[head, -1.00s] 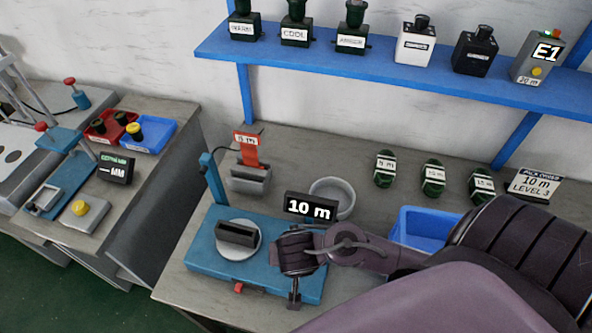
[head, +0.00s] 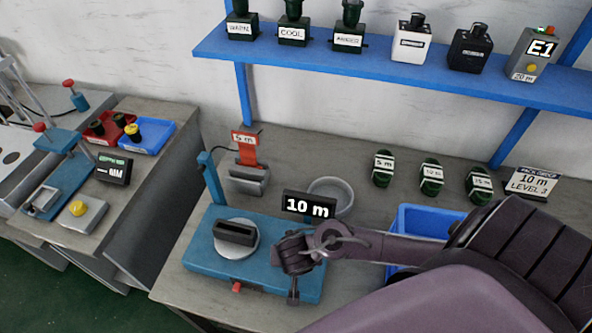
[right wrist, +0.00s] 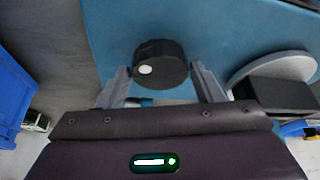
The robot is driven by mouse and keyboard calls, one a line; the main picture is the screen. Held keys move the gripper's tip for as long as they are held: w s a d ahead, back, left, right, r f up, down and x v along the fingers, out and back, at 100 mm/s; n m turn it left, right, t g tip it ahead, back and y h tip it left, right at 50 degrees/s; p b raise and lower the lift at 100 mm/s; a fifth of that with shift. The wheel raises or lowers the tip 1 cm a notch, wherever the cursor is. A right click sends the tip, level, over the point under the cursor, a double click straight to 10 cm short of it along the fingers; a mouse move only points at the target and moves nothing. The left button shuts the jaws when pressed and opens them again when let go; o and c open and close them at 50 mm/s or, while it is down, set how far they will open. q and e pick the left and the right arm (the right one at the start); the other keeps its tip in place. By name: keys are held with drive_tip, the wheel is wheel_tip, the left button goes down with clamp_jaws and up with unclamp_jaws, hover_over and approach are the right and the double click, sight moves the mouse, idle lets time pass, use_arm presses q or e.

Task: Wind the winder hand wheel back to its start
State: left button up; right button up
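The winder is a blue base (head: 207,262) with a round grey plate (head: 232,251) carrying a dark block, and a display (head: 309,205) reading "10 m". Its hand wheel (right wrist: 160,62), dark and round with a white spot, shows in the right wrist view; my gripper hides it in the head view. My right gripper (head: 293,285) is at the right end of the base. In the right wrist view its fingers (right wrist: 161,84) stand on either side of the wheel, very close to its rim; contact is unclear. My left gripper is out of view.
A blue bin (head: 425,219) stands behind my right forearm. A grey bowl (head: 343,190) and a grey holder with a red "5 m" tag (head: 247,150) are behind the winder. Several dark labelled coils (head: 431,180) lie at the back. A blue shelf (head: 400,77) hangs above.

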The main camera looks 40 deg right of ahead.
drive_tip(key=c, duration=0.5)
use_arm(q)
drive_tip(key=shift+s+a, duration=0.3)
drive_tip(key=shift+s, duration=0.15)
use_arm(e)
drive_tip(key=shift+c, duration=0.4)
